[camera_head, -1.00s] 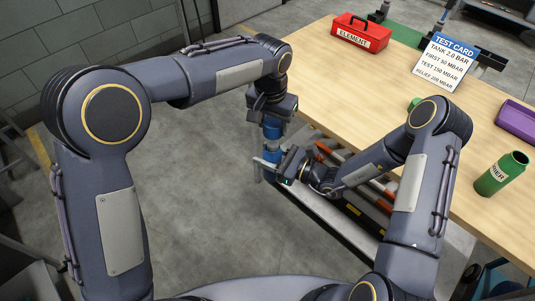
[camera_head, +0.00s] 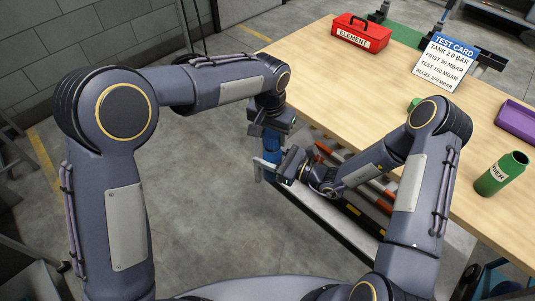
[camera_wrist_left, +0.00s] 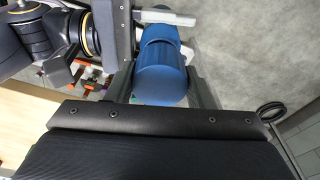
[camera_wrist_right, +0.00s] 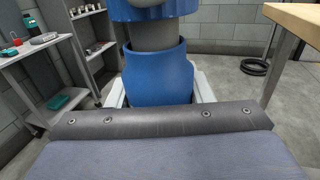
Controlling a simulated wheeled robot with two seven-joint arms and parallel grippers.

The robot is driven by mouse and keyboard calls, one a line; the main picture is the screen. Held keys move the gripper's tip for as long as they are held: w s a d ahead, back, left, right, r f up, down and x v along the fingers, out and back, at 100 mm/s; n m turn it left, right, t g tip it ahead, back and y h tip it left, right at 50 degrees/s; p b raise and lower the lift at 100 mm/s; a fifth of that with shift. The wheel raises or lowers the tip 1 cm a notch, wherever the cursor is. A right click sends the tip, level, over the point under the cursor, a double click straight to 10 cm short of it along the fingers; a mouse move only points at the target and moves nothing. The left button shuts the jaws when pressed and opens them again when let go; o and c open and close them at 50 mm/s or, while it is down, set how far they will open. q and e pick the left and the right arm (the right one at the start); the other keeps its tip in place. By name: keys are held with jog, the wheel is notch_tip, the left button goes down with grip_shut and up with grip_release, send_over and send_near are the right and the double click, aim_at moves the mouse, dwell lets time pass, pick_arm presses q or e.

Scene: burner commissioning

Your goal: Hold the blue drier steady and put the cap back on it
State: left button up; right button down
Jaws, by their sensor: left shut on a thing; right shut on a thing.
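The blue drier (camera_wrist_right: 158,78) stands upright between the pale fingers of my right gripper (camera_head: 268,167), which is shut on its body. The blue cap (camera_wrist_left: 162,82) is in my left gripper (camera_head: 271,132), shut on it from above. In the right wrist view the cap (camera_wrist_right: 155,10) is directly above the drier, roughly in line with it. A grey cylindrical section shows between the cap's lower edge and the blue body, so the two blue parts are apart. The head view shows the drier (camera_head: 271,148) only partly, with the grippers hiding much of it.
The wooden workbench (camera_head: 400,95) is to the right, carrying a red ELEMENT box (camera_head: 360,33), a test card (camera_head: 444,62), a green drier bottle (camera_head: 501,174) and a purple tray (camera_head: 518,121). A lower shelf with orange-red parts (camera_head: 383,188) is beside the grippers. Open floor lies left.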

aim_at(275, 158)
pick_arm(q)
jog(key=shift+s, duration=0.1)
dwell(0.4)
jog(key=shift+f, duration=0.85)
jog(key=shift+f, duration=0.6)
